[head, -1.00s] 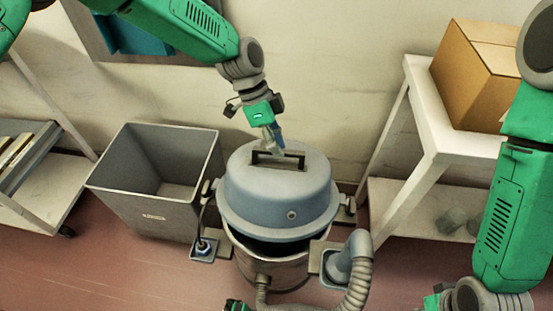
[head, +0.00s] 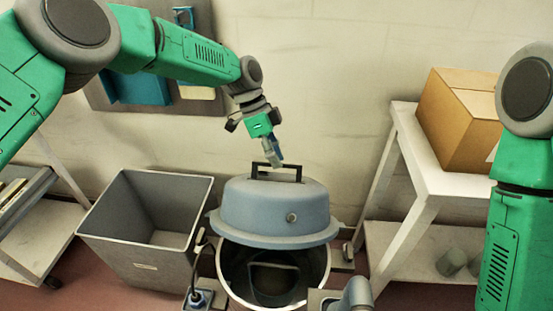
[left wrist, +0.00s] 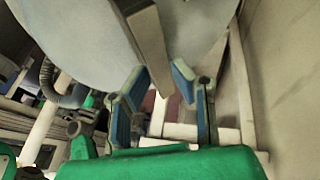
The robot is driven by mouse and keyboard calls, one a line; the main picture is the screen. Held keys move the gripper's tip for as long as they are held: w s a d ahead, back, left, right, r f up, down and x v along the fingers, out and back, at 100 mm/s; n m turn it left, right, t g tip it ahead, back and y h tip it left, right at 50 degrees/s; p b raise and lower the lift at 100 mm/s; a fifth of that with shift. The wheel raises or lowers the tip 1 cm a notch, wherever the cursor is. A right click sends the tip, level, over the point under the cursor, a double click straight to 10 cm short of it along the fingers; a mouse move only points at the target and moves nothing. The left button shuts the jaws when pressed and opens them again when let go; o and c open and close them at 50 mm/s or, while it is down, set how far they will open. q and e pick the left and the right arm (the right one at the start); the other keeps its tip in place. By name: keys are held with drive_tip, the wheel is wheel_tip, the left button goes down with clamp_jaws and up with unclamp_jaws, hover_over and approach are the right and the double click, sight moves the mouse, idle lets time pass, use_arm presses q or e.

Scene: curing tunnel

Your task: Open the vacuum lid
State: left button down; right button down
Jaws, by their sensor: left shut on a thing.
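The blue-grey vacuum lid (head: 275,212) is up off the metal vacuum drum (head: 325,265), tilted, with its far side hanging over the drum's back rim. The drum's front is open and shows a dark interior. My left gripper (head: 272,165) is at the black lid handle (head: 262,178) on top and is shut on it. In the left wrist view the blue-padded fingers (left wrist: 158,82) stand at the end of the handle bar (left wrist: 148,45), with the pale lid (left wrist: 80,30) behind. My right gripper is out of view; only its arm shows at the right.
A grey open bin (head: 140,238) stands left of the drum. A white table (head: 420,165) with a cardboard box (head: 460,115) stands at the right. The wall is close behind. A grey hose end (head: 357,292) is at the front right.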

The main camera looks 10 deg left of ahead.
use_arm(q)
drive_tip(key=shift+a+f, duration=0.3)
drive_tip(key=shift+f, duration=0.2)
drive_tip(key=c, duration=1.4)
unclamp_jaws()
drive_tip(key=shift+f, duration=0.1)
drive_tip(key=shift+w+f, duration=0.1)
drive_tip(key=shift+w, duration=0.15)
drive_tip(key=shift+r, duration=0.2)
drive_tip(key=shift+d+r, duration=0.15)
drive_tip(key=shift+r, duration=0.05)
drive_tip(key=v, duration=1.1)
drive_tip(key=shift+r, duration=0.25)
drive_tip(key=shift+w, duration=0.1)
